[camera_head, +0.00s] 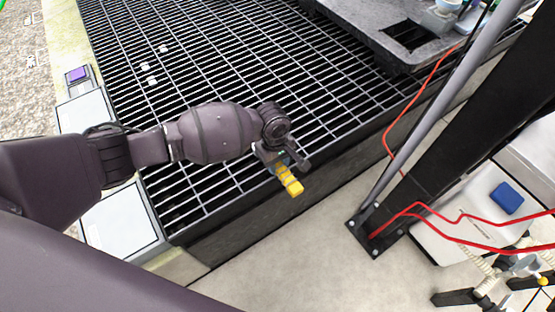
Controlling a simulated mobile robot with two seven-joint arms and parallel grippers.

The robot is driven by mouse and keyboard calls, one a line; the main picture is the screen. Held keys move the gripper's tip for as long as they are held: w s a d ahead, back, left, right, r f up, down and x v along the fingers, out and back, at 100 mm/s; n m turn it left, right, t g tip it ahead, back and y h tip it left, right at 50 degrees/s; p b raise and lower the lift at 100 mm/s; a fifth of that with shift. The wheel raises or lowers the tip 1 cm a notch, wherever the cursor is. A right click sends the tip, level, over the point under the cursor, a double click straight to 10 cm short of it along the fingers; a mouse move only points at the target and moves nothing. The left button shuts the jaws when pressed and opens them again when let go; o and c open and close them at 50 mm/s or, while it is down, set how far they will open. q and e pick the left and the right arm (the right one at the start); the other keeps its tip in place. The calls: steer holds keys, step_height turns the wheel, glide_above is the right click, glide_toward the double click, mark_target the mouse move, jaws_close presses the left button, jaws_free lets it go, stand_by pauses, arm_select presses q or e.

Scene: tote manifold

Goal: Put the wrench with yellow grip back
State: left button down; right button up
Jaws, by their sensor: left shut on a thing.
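The wrench with the yellow grip (289,180) shows only by its yellow handle, which points down and to the right from my left gripper (277,163). My left gripper is shut on the wrench. It is over the front edge of the dark metal grating (230,195), near the picture's middle. The wrench's head is hidden by the gripper and wrist. My right gripper is not in view.
A grey platform (360,25) with a dark square opening stands on the grating at the top. A slanted black post (455,150) and red cables (440,215) are on the right. A blue item (507,198) lies on a white box. Pale floor (290,260) is clear in front.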

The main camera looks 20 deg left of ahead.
arm_select(q)
steer(key=shift+f, duration=0.25)
stand_by(0.4)
steer(key=shift+f, duration=0.35)
steer(key=c, duration=0.7)
jaws_free()
